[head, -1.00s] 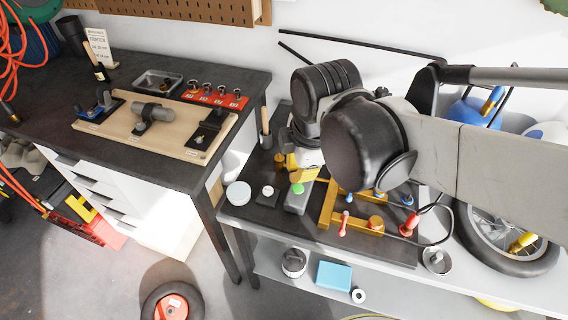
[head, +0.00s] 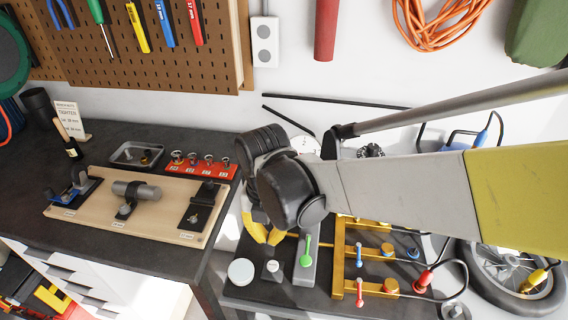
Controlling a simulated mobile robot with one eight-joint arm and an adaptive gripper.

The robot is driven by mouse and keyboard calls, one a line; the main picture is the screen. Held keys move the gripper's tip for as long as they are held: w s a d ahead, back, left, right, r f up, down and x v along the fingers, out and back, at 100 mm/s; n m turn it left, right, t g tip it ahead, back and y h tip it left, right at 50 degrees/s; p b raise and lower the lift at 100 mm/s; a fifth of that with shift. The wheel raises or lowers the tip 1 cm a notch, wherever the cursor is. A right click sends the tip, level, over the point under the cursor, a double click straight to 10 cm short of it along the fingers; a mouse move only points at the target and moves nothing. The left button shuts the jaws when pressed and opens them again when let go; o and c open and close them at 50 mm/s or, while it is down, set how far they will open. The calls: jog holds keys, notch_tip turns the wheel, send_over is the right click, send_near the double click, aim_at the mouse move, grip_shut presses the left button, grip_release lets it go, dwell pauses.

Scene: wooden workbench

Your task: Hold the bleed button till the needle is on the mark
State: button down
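My gripper (head: 267,240) points down with its yellow fingers near the left side of the bench unit; the frame is too small to tell whether the tips meet. Just below the tips in the picture, a small white-topped knob (head: 273,267) stands on a dark base; it may be the bleed button, but no label is legible. I cannot tell whether the gripper touches it. A white dial (head: 305,146) shows partly behind my arm; its needle and mark cannot be read. A green handle (head: 306,252) sits on a grey block right of the gripper.
A brass manifold (head: 340,262) with red and blue handles stands right of the grey block. A white round disc (head: 241,271) lies left of the knob. A wheel (head: 505,270) is at the right. The left workbench holds a wooden board (head: 92,208) with clamped parts.

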aim_at(270, 267)
jog(key=f+b, duration=0.2)
jog(key=f, duration=0.2)
jog(key=f+b, duration=0.2)
jog(key=f, duration=0.3)
jog(key=f+b, duration=0.2)
jog(key=f, duration=0.2)
jog(key=shift+w+a+f, duration=0.1)
jog(key=shift+w+f, duration=0.2)
jog(key=shift+f, duration=0.1)
